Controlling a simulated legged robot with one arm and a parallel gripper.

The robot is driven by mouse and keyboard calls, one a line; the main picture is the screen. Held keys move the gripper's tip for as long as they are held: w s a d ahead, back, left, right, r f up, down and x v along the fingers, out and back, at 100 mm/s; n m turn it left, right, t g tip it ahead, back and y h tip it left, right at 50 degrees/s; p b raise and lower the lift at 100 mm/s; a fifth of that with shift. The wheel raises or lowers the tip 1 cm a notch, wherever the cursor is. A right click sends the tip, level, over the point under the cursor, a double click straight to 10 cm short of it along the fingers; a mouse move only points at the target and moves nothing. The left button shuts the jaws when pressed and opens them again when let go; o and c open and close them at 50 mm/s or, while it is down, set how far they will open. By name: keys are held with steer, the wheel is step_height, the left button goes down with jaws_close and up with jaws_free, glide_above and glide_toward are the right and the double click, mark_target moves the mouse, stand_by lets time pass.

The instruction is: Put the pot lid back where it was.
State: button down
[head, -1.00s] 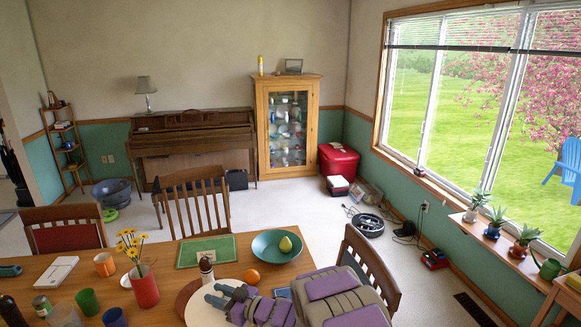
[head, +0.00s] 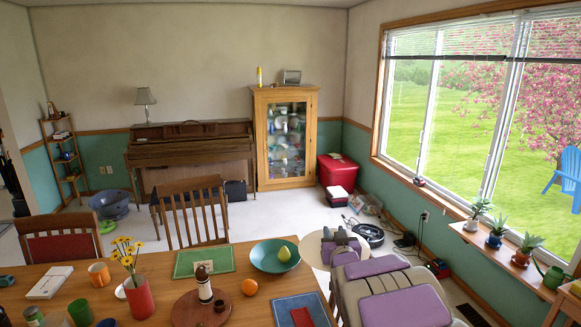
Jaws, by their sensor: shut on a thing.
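The pot lid (head: 315,249) looks like a wide, flat, cream-coloured disc. In the head view it is at the right end of the dining table, beyond the teal bowl, with part of it hidden by my arm. My gripper (head: 338,238), grey and purple, is shut on the lid and holds it roughly level. The fingertips are small in this view and their exact grip on the lid is hard to see. I cannot tell how high the lid is above what lies below it. No cooking pot can be made out clearly.
The wooden table (head: 262,310) carries a teal bowl (head: 263,264) with a pear, an orange (head: 250,287), a red vase (head: 139,298) with flowers, and a round board (head: 184,310) with a bottle. Chairs stand around it. A robot vacuum (head: 369,237) is on the floor by the window.

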steer(key=shift+s+d+r+h, duration=0.15)
steer(key=shift+d+r+h, duration=0.15)
steer(key=shift+d, duration=0.3)
steer(key=shift+s+d+f+m, duration=0.15)
steer(key=shift+d+f+m, duration=0.05)
steer(key=shift+f+m, duration=0.1)
steer(key=s+f, duration=0.4)
steer(key=f, duration=0.3)
steer(key=s+f, duration=0.3)
steer(key=f, duration=0.5)
steer(key=shift+s, duration=0.35)
steer(key=s+a+f+n+g+y, duration=0.1)
steer(key=a+f+n+g+y, duration=0.1)
steer(key=a, duration=1)
steer(key=s+a+f+n+g+y, duration=0.2)
steer(key=a+n+g+y, duration=0.3)
steer(key=a, duration=0.7)
steer(key=s+a+f+n+g+y, duration=0.1)
steer(key=a+f+n+g+y, duration=0.3)
steer(key=a+n+y, duration=0.3)
steer(key=a+y, duration=0.2)
steer(key=a, duration=0.2)
steer(key=shift+s+a, duration=0.25)
steer(key=shift+a, duration=0.15)
